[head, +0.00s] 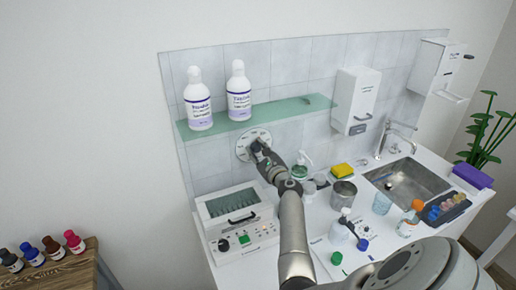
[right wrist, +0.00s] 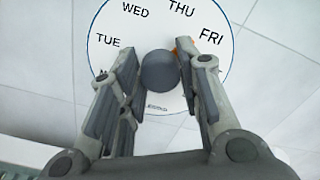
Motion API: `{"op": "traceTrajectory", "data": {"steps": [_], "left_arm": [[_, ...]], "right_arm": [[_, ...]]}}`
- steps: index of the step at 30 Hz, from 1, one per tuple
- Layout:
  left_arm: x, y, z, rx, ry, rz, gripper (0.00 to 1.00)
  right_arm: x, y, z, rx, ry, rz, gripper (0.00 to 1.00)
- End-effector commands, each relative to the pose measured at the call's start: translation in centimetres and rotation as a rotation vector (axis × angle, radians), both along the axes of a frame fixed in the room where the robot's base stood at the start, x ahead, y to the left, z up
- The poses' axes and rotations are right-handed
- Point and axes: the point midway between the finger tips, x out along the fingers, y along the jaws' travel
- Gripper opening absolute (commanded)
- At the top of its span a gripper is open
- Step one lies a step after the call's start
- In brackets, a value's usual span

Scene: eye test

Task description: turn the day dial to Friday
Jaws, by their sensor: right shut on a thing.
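The day dial (head: 242,146) is a white disc on the tiled wall below the glass shelf. In the right wrist view, the dial face (right wrist: 112,62) shows TUE, WED, THU and FRI; its lower part is mostly hidden. Its round dark grey knob (right wrist: 161,72) is at the centre. A small orange mark (right wrist: 175,44) at the knob's upper right points between THU and FRI, partly hidden by a finger. My right gripper (right wrist: 161,85) is shut on the knob, one finger on each side. In the head view my right gripper (head: 262,154) reaches the dial. My left gripper is not in view.
A glass shelf (head: 270,116) with two white bottles sits just above the dial. A device with a ribbed window (head: 234,203) stands below. A soap bottle (head: 300,170), yellow sponge (head: 342,170) and metal cup (head: 343,192) stand right of my arm; the sink (head: 408,177) is further right.

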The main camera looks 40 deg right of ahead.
Motion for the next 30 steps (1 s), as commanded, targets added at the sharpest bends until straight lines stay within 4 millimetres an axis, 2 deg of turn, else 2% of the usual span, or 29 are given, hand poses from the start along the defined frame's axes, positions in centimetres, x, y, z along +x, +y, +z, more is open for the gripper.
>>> {"op": "traceTrajectory", "data": {"steps": [10,26,27,30], "left_arm": [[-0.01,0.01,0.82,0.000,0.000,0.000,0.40],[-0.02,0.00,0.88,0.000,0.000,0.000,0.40],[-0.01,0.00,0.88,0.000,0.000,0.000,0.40],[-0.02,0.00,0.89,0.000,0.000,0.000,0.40]], "right_arm": [[-0.07,-0.01,-0.17,0.137,-0.040,-0.001,0.08],[-0.06,0.02,-0.27,0.160,-0.046,0.000,0.08],[-0.06,0.02,-0.28,0.160,-0.046,0.000,0.33],[-0.06,0.02,-0.23,0.158,-0.047,0.000,0.46]]}}
